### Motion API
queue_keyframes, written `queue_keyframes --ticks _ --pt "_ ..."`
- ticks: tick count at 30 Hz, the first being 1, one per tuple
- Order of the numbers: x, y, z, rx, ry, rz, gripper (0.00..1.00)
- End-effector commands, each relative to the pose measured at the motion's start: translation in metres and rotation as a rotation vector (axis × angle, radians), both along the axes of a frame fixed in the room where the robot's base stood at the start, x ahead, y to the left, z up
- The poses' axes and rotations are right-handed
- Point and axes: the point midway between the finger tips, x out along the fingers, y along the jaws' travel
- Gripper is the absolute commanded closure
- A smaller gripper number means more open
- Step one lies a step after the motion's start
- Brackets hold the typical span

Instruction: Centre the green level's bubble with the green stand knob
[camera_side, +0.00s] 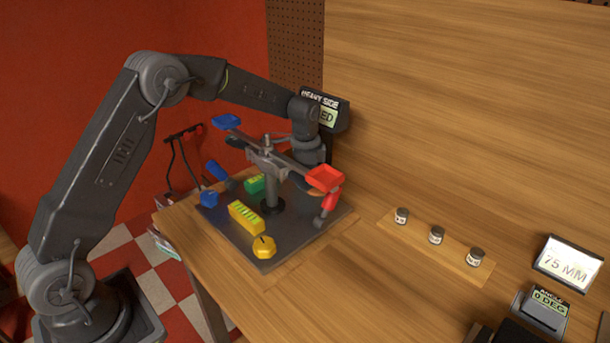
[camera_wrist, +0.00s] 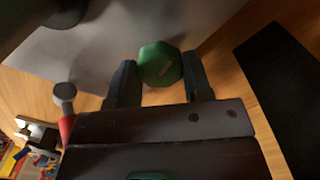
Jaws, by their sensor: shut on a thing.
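The green stand knob (camera_wrist: 158,62) sits between the two fingers of my gripper (camera_wrist: 160,80) in the wrist view, and the gripper is shut on it. A short pale mark shows on the knob's top. In the side view the knob and my fingertips are hidden behind the rotor's post and arm. The green level (camera_side: 255,184) lies on the dark stand plate (camera_side: 285,240), left of the post. Its bubble is too small to make out.
The post (camera_side: 270,180) carries a beam with a blue tray (camera_side: 227,122) and a red tray (camera_side: 325,178). A yellow level (camera_side: 245,217), yellow knob (camera_side: 264,247) and blue knob (camera_side: 209,198) are on the plate. Several small jars (camera_side: 437,235) stand right on a wooden strip.

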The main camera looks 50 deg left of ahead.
Motion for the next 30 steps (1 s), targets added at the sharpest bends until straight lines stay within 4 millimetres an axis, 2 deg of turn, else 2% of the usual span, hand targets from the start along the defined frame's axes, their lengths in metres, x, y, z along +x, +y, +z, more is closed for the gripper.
queue_keyframes --ticks 11,12,19,26,30 --pt "0.0003 -0.0001 0.0005 -0.001 -0.001 0.036 0.78" --pt "0.0003 -0.0001 0.0005 -0.001 -0.001 0.036 0.52" --pt "0.0002 -0.0001 0.0004 -0.001 -0.001 0.035 0.30" --pt "0.0002 -0.0001 0.0005 -0.001 -0.001 0.034 0.29" --pt "0.0006 0.0000 0.0087 -0.001 -0.002 0.034 0.29"
